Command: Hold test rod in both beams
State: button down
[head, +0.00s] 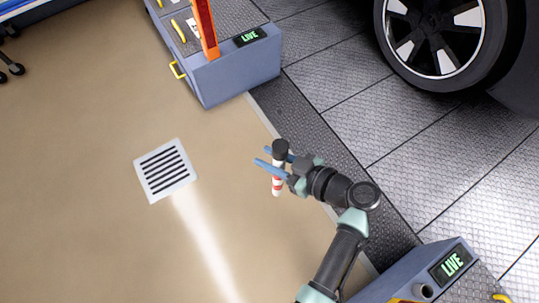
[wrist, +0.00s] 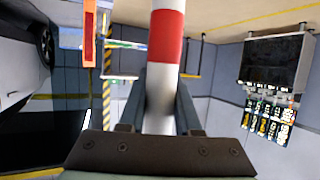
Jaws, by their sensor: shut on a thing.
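The test rod (head: 277,184) has red and white bands and a black end. My gripper (head: 263,157) is shut on it, with one blue finger on each side, above the floor beside the dark tread-plate strip. In the wrist view the rod (wrist: 166,40) stands between the fingers, and its upper part runs out of the picture. One blue-grey beam unit (head: 235,77) with an orange post (head: 205,28) and a green LIVE display stands at the top. Another unit (head: 405,284) with a LIVE display is at the lower right, partly cut off. No beam line is visible.
A floor grate (head: 165,170) lies left of my gripper. A car wheel (head: 440,40) stands at the upper right on metal plating (head: 400,130). The tan floor between is clear. The wrist view shows a dark wall screen (wrist: 275,62) at right.

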aim_at(277, 144)
jog(key=shift+w+d+r+p, duration=0.25)
jog(key=shift+r+p, duration=0.3)
jog(key=shift+r, duration=0.3)
jog(key=shift+w+d+r+p, duration=0.1)
jog(key=shift+d+r+p, duration=0.15)
jog(key=shift+r+p, duration=0.5)
jog(key=shift+w+d+r+p, duration=0.25)
jog(key=shift+r+p, duration=0.15)
jog(key=shift+r, duration=0.6)
jog(key=w+d+b, duration=0.6)
jog(key=d+b, duration=0.2)
jog(key=shift+d+b, duration=0.15)
jog(key=shift+b, duration=0.15)
jog(key=shift+r, duration=0.1)
